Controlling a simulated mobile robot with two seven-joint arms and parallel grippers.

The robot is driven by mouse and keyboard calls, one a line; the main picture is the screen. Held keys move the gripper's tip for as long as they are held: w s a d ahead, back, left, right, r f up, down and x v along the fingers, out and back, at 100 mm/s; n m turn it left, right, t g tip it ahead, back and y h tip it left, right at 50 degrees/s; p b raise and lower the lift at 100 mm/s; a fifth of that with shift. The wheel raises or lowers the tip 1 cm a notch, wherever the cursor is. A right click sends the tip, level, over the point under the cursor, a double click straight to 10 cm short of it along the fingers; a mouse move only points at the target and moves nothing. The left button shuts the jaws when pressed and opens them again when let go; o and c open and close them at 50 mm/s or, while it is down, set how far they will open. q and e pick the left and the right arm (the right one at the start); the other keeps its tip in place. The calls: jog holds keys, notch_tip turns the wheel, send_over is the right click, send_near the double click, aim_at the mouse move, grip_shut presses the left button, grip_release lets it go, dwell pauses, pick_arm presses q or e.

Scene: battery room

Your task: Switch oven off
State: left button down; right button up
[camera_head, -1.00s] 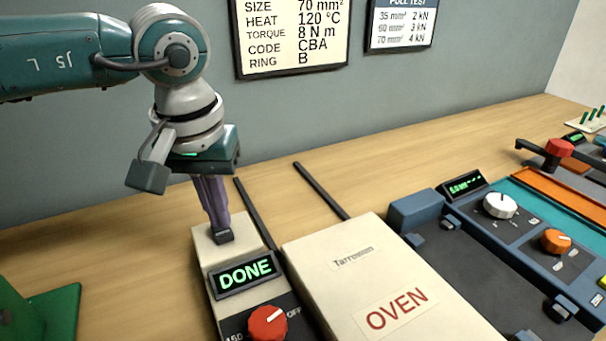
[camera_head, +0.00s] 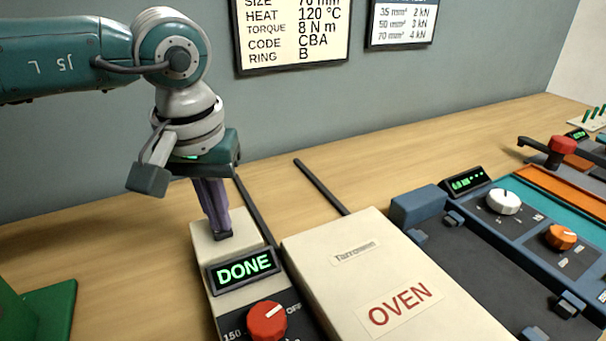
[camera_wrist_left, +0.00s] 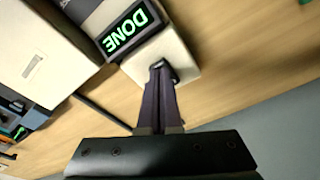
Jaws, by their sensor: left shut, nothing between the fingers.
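The cream oven (camera_head: 385,285) lies on the bench, with a red OVEN label on its top. Its narrow control unit at the left carries a display (camera_head: 243,270) reading DONE in green and a red knob (camera_head: 267,322) with a white pointer line. The marks 150 and OFF show beside the knob; the line points to the upper right, towards OFF. My left gripper (camera_head: 221,233) is shut and empty, pointing down at the rear of the control unit, behind the display. The left wrist view shows its fingertips (camera_wrist_left: 160,70) at the cream top; contact is unclear. My right gripper is not in view.
Two dark rods (camera_head: 320,187) run back from the oven. A blue-grey machine with a white knob (camera_head: 503,202) and an orange knob (camera_head: 560,237) stands at the right. A green object (camera_head: 48,310) is at the lower left. Bare bench lies behind the oven.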

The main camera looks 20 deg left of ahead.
pick_arm(q)
notch_tip(320, 180, up, 7)
jog(key=p, duration=0.5)
dwell(0.3)
dwell(0.4)
